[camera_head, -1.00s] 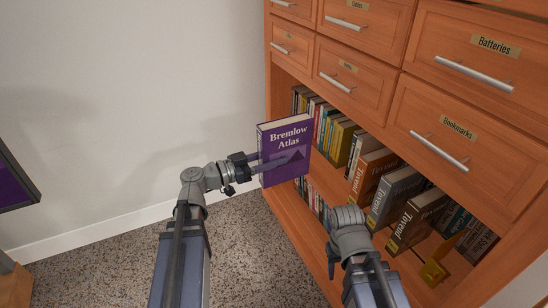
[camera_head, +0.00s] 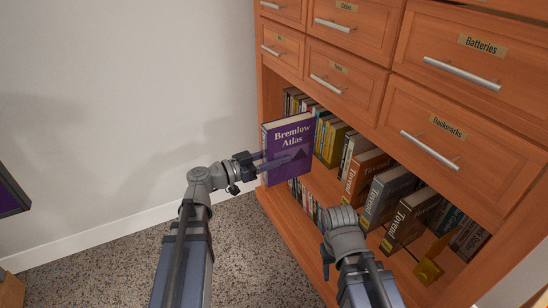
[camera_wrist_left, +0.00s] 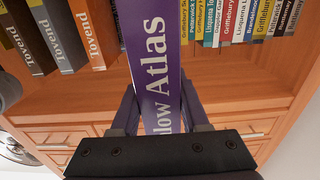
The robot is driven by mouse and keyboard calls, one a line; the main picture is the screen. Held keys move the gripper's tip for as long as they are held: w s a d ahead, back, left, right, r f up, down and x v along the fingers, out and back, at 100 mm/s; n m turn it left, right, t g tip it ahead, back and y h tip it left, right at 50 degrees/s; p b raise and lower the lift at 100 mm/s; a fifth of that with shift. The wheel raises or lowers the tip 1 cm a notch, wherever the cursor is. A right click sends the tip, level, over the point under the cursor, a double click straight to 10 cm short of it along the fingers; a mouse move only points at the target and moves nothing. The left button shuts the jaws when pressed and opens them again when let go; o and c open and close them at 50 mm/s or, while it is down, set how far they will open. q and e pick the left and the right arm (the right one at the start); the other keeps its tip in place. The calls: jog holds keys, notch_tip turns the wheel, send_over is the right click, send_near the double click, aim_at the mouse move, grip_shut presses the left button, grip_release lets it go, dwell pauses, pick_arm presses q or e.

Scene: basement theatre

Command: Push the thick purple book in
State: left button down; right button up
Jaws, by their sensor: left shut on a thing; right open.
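The thick purple book, titled Bremlow Atlas (camera_head: 291,136), is upright in front of the left end of the bookshelf, its cover facing me.
The wooden bookshelf (camera_head: 268,199) holds coloured books and thick Tovend volumes (camera_head: 386,193) to the right. A yellow bookend (camera_head: 428,268) is at lower right. Labelled drawers with handles (camera_head: 462,72) are above. Carpeted floor is clear at left.

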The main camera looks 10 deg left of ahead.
aim_at(311, 145)
pick_arm(q)
jog(key=x, duration=2.1)
jog(key=shift+w+r, duration=0.3)
jog(key=shift+w, duration=0.1)
dwell(3.7)
jog(key=c, duration=0.6)
grip_release()
jog(key=shift+o, duration=1)
jog(key=shift+s+a, duration=0.1)
jog(key=shift+a, duration=0.1)
jog(key=shift+o, duration=0.4)
jog(key=shift+s+a, duration=0.25)
jog(key=shift+s, duration=0.05)
jog(key=v, duration=0.9)
jog(key=shift+s+d+f, duration=0.2)
jog(key=shift+s+f, duration=0.05)
jog(key=shift+f, duration=0.05)
